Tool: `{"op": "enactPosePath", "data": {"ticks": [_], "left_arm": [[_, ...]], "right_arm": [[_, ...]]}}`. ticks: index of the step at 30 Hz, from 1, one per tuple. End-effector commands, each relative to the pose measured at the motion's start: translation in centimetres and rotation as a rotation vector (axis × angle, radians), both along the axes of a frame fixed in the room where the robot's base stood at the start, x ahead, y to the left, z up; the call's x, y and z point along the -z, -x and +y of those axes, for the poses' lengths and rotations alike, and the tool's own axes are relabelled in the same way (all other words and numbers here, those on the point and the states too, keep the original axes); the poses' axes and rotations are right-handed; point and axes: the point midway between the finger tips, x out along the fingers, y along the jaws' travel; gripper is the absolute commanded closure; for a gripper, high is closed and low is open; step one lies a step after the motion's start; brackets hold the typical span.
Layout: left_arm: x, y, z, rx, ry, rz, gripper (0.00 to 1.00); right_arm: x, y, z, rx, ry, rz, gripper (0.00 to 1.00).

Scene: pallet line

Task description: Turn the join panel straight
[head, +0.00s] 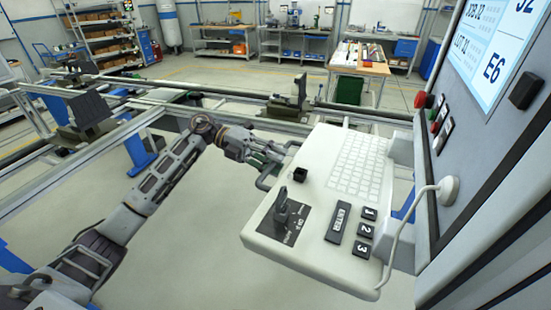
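The join panel, a white console (325,205), sticks out from the grey screen housing on the right. It carries a keyboard, a black rotary switch, an ENTER key and keys 1, 2 and 3. It looks angled, with its near edge slanting down to the right. A dark handle (268,178) is on its left edge. My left gripper (268,158) is at the handle's far end, beside the panel's upper left edge. Its fingers overlap the handle in the picture, and I cannot tell whether they grip it. My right gripper is out of view.
The screen housing (480,150) with red, green and black buttons stands close on the right. A metal rail frame (215,98) with dark fixtures runs behind and left of my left arm. Workbenches and shelves stand far back. Open floor lies below the panel.

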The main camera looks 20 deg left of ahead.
Motion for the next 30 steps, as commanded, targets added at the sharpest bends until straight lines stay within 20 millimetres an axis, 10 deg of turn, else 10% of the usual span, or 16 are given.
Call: {"op": "enactPosePath", "data": {"ticks": [12, 21, 30], "left_arm": [[0.14, 0.06, -0.52, 0.000, 0.001, 0.001, 0.65], [0.13, 0.05, -0.49, -0.001, 0.001, 0.001, 1.00], [0.17, 0.05, -0.47, 0.000, 0.000, 0.001, 1.00]], "right_arm": [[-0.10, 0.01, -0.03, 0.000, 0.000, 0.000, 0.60], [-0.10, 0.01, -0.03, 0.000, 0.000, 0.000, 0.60], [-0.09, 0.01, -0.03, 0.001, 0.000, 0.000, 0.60]]}}
